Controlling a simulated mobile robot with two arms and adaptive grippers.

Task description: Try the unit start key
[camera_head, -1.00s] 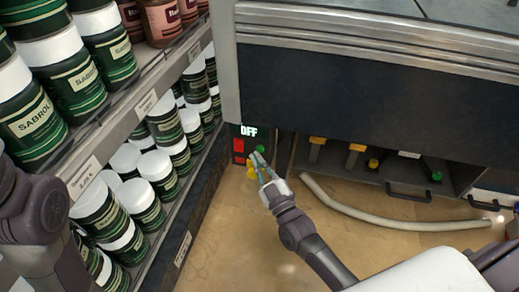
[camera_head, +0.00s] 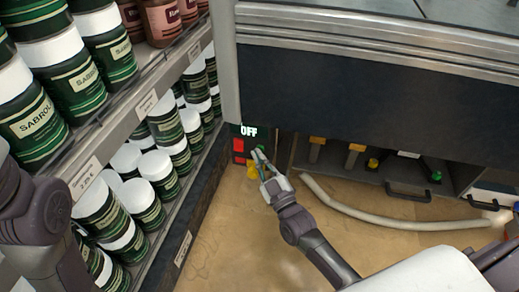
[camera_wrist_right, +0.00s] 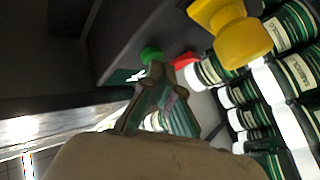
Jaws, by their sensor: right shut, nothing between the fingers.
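The unit's small control panel has a lit display reading OFF (camera_head: 249,131). Below the display are a red button (camera_head: 238,145) and a green button (camera_head: 262,148), partly hidden by my fingers. A yellow knob (camera_head: 252,171) sits lower. My right gripper (camera_head: 258,155) is shut and empty, its tips at the green button; I cannot tell whether they touch it. In the right wrist view the green button (camera_wrist_right: 150,54) shows just beyond the fingertips (camera_wrist_right: 165,68), with the red button (camera_wrist_right: 185,60) beside it and the yellow knob (camera_wrist_right: 230,30) upper right. My left gripper is out of view.
A shelf (camera_head: 150,100) of green-and-white cans stands close on the left.

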